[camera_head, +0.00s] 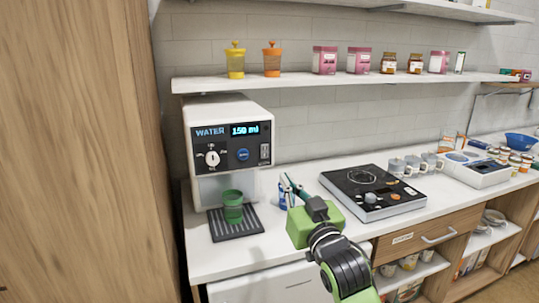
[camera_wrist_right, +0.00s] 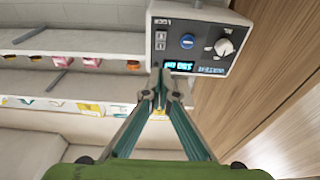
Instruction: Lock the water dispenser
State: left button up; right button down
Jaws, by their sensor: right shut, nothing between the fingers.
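The white water dispenser (camera_head: 230,112) stands on the counter at left, its dark front panel reading "WATER" and "150 ml". The panel has a white knob, a round blue button (camera_head: 243,155) and a small switch (camera_head: 265,152) at its right edge. The wrist view shows the panel upside down, with the switch (camera_wrist_right: 160,40) under small lettering. A green cup (camera_head: 232,206) stands on the drip tray (camera_head: 236,229) below. My right gripper (camera_head: 288,181) is shut and empty, in front and to the right of the dispenser. Its fingertips (camera_wrist_right: 160,88) appear just beside the panel in the wrist view.
A black hot plate (camera_head: 372,190) lies on the counter right of my gripper, with several mugs behind it. A shelf (camera_head: 300,82) with jars and yellow and orange bottles runs above. A tall wooden panel (camera_head: 80,150) bounds the left side. A small container (camera_head: 284,192) is partly hidden by my gripper.

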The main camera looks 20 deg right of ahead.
aim_at(265, 148)
jog(key=w+p, duration=0.1)
jog(key=w, duration=0.3)
jog(key=w+r+p, duration=0.1)
jog(key=w, duration=0.4)
jog(key=w+r+p, duration=0.1)
jog(key=w, duration=0.4)
jog(key=shift+a+p, duration=0.25)
jog(key=shift+p, duration=0.05)
jog(key=shift+s, duration=0.1)
jog(key=shift+w+r+p, duration=0.25)
jog(key=shift+r+p, duration=0.15)
jog(key=shift+p, duration=0.65)
jog(key=shift+f+g, duration=0.1)
jog(key=shift+g, duration=0.2)
jog(key=shift+f, duration=0.1)
